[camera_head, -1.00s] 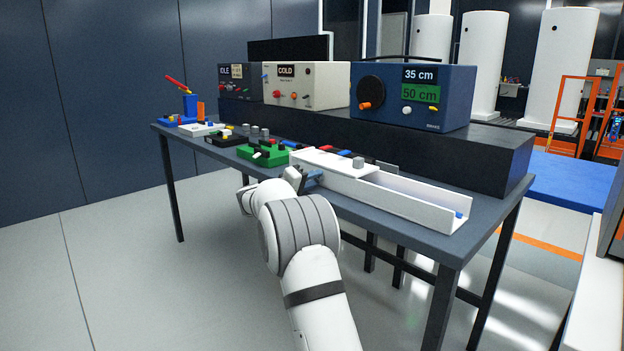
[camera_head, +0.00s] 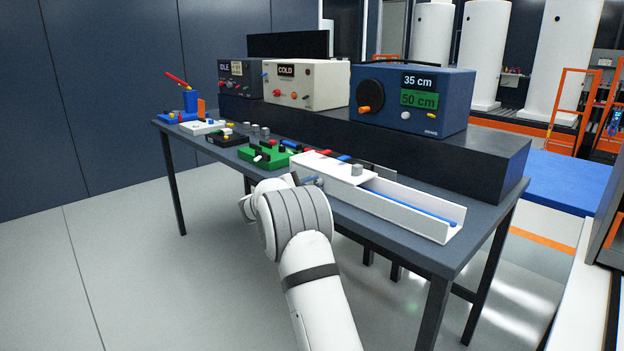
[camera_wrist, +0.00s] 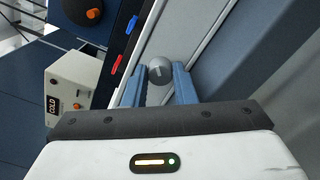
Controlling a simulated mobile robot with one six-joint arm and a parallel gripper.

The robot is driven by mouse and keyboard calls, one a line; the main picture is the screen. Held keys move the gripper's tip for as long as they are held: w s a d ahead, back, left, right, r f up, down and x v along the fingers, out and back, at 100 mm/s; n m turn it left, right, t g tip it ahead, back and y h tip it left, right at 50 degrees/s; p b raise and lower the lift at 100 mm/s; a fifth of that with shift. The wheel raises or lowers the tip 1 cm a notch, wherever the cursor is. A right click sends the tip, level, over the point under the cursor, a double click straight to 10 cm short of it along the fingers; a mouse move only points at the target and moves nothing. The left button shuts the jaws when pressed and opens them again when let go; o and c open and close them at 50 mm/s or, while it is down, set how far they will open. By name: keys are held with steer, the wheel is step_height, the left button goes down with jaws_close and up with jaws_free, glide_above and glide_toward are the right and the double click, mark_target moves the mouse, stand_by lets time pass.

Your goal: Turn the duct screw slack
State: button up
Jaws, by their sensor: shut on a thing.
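The white duct (camera_head: 410,214) lies along the front of the table, open on its right part and covered on its left. My gripper (camera_wrist: 160,80) is shut, its two blue fingers on either side of the round grey duct screw (camera_wrist: 159,68) in the wrist view. In the head view my gripper (camera_head: 312,180) is at the duct's front left, and its grip is too small to make out. A grey knob (camera_head: 357,169) stands up from the duct there; I cannot tell whether it is the gripped screw. A blue line (camera_head: 410,205) runs along the open channel.
A green block (camera_head: 264,157) and several small parts lie left of the duct. Behind stand a blue box (camera_head: 385,110) reading 35 cm and 50 cm, and a cream box (camera_head: 322,90) marked COLD. The floor (camera_head: 180,290) left of my arm is clear.

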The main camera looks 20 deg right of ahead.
steer(key=n+p, duration=0.4)
steer(key=shift+r+n, duration=0.2)
steer(key=shift+n, duration=0.1)
steer(key=n+p, duration=0.3)
steer(key=n, duration=0.1)
steer(key=shift+f, duration=0.1)
steer(key=shift+f+n+p, duration=0.1)
steer(key=shift+n+p, duration=0.4)
steer(key=o, duration=1)
steer(key=v, duration=0.7)
steer(key=shift+s+a, duration=0.1)
steer(key=shift+a, duration=0.3)
